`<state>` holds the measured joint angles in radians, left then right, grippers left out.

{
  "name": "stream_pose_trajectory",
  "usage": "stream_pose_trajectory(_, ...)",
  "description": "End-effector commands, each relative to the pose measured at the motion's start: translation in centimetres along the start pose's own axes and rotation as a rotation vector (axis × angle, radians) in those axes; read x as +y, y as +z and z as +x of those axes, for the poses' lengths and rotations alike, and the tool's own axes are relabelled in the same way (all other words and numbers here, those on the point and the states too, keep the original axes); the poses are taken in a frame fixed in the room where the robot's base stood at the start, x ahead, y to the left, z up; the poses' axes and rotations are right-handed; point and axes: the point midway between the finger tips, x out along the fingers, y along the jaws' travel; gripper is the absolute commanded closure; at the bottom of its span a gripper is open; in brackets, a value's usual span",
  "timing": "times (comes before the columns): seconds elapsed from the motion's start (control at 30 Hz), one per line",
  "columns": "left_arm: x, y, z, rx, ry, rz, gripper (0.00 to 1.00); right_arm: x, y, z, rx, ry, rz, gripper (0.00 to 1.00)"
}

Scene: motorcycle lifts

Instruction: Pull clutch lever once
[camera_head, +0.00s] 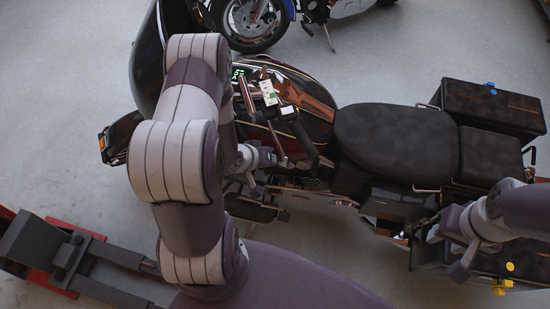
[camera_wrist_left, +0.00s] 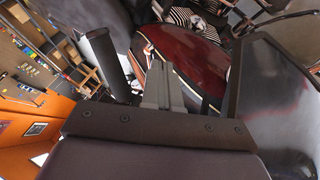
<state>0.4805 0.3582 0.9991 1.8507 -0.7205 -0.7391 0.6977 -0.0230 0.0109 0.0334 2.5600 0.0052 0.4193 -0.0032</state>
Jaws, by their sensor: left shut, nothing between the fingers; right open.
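The motorcycle's near handlebar grip (camera_head: 305,137) is black and points toward me in the head view. A thin pale bar that looks like the clutch lever (camera_head: 277,140) runs beside it on the left. My left gripper (camera_head: 266,157) is shut and empty, close to the lever's near end; I cannot tell whether they touch. In the left wrist view its closed grey fingers (camera_wrist_left: 163,86) lie before the dark red tank (camera_wrist_left: 195,55), with a black cylindrical grip (camera_wrist_left: 107,62) to their left. My right gripper (camera_head: 449,252) is open beside the rear near-side case.
The motorcycle's black seat (camera_head: 395,140) and rear case (camera_head: 490,108) extend to the right. A second motorcycle (camera_head: 255,20) stands at the back. A lift with red parts (camera_head: 60,250) lies at lower left. Grey floor is clear beyond the seat.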

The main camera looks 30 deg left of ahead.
Motion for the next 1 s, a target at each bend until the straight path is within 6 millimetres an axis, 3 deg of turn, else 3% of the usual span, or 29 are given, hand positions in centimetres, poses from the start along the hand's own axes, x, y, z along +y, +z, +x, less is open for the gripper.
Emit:
stream_pose_trajectory(0.1,0.1,0.1,1.9,-0.002,0.001,0.000,1.00,0.0,0.0,-0.2,0.000,0.000,0.000,0.57)
stream_pose_trajectory(0.3,0.0,0.0,3.8,0.000,0.000,0.000,1.00,0.0,0.0,-0.3,0.000,0.000,0.000,0.57)
stream_pose_trajectory(0.67,0.1,0.0,4.0,0.002,0.000,-0.003,1.00,0.0,0.0,-0.3,0.000,0.000,0.000,0.57)
stream_pose_trajectory(1.0,4.0,-0.9,6.1,0.099,-0.023,-0.196,1.00,0.0,0.1,0.4,0.000,0.000,0.000,0.57)
